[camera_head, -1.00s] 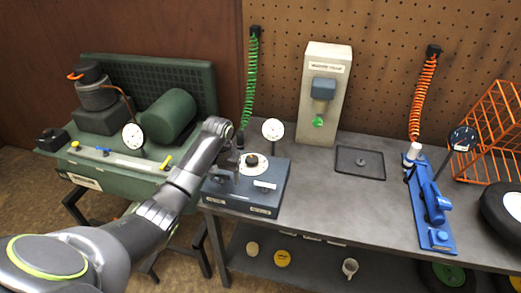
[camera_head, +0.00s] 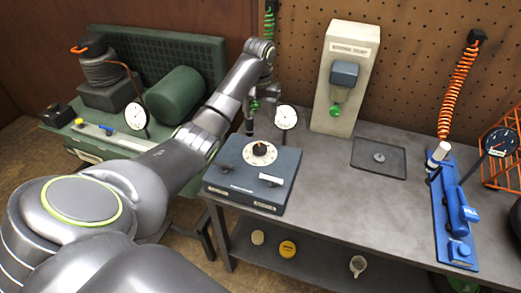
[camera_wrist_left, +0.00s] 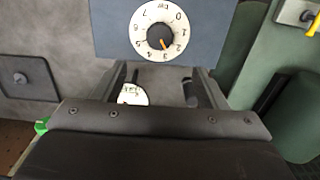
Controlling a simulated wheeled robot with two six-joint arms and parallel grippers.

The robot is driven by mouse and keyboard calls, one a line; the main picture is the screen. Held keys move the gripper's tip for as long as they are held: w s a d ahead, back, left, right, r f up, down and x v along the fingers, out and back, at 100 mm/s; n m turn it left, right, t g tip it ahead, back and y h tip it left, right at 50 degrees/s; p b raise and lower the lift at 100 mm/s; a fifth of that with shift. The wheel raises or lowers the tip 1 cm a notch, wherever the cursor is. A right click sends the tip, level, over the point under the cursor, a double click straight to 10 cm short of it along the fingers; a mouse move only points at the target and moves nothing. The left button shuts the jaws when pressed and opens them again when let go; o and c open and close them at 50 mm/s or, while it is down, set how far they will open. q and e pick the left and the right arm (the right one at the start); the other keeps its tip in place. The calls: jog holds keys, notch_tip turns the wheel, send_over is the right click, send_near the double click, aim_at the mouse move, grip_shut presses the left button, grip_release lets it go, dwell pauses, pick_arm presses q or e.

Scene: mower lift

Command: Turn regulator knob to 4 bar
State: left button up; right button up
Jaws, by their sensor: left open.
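The regulator knob (camera_head: 259,149) is black, on a white round dial on top of a blue-grey box (camera_head: 225,173). In the left wrist view the knob (camera_wrist_left: 157,37) shows an orange pointer lying roughly toward 2 to 3; the exact reading is unclear. A white gauge (camera_head: 286,117) stands behind the box; its face (camera_wrist_left: 132,95) shows partly between my fingers in the wrist view. My left gripper (camera_head: 249,128) is near the box's back edge, apart from the knob. In the wrist view its fingers (camera_wrist_left: 160,72) are spread and empty.
A green compressor (camera_head: 180,105) stands left of the bench. A beige post (camera_head: 346,80) with a green knob, a dark tray (camera_head: 379,158) and a blue tool stand (camera_head: 455,215) are to the right.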

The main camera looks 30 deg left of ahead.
pick_arm(q)
jog(key=b, duration=0.6)
send_over(260, 147)
notch_tip(260, 147, down, 7)
jog(key=shift+r, duration=0.1)
notch_tip(260, 147, down, 6)
jog(key=shift+w+r, duration=0.1)
jog(key=shift+r, duration=0.1)
jog(key=shift+f+p, duration=0.3)
jog(key=shift+f, duration=0.65)
jog(key=shift+r, duration=0.1)
jog(key=c, duration=1)
